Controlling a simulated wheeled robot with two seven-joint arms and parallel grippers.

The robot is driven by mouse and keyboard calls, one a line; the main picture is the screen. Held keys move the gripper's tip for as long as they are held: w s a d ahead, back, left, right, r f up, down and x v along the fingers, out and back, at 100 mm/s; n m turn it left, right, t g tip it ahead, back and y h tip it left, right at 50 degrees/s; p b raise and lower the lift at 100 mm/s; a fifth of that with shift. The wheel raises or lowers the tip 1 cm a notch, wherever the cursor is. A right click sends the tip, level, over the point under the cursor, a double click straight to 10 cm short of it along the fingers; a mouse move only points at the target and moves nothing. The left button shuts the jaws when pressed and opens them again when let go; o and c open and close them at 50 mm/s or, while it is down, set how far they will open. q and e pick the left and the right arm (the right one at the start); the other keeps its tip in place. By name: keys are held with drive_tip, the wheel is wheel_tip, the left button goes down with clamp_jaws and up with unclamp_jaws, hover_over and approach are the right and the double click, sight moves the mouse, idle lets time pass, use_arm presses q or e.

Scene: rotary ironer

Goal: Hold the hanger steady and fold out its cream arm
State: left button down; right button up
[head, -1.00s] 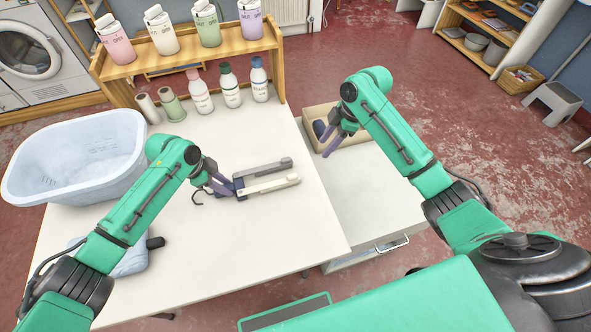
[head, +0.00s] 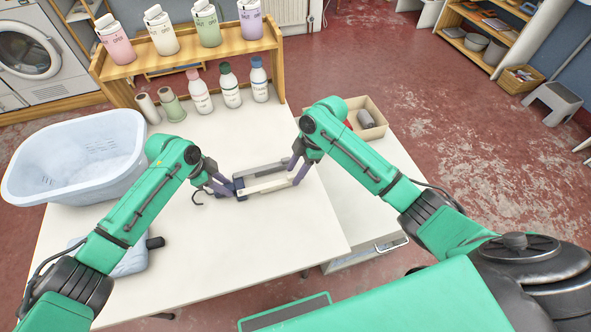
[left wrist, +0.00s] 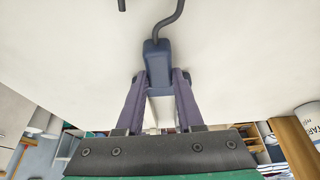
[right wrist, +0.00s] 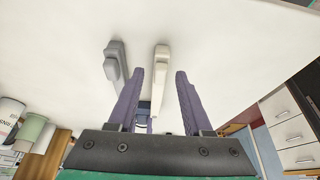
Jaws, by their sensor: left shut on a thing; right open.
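The hanger has a dark blue body (head: 239,185) with a dark hook (head: 198,198) at its left, a grey arm (head: 262,173) and a cream arm (head: 268,186). Both arms point right, side by side. My left gripper (head: 233,187) is shut on the blue body, which shows between its fingers in the left wrist view (left wrist: 158,68). My right gripper (head: 296,180) is open at the free end of the arms. In the right wrist view the cream arm (right wrist: 161,82) appears between its fingers, and the grey arm (right wrist: 115,68) lies outside them. I cannot tell whether the fingers touch the cream arm.
A pale blue basin (head: 75,160) stands at the left of the white table (head: 240,265). Bottles (head: 230,88) and a wooden shelf (head: 185,65) are at the back. An open box (head: 368,116) with a grey item stands behind my right arm. The table front is clear.

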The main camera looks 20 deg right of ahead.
drive_tip(key=shift+c, duration=0.3)
clamp_jaws()
idle(1.1)
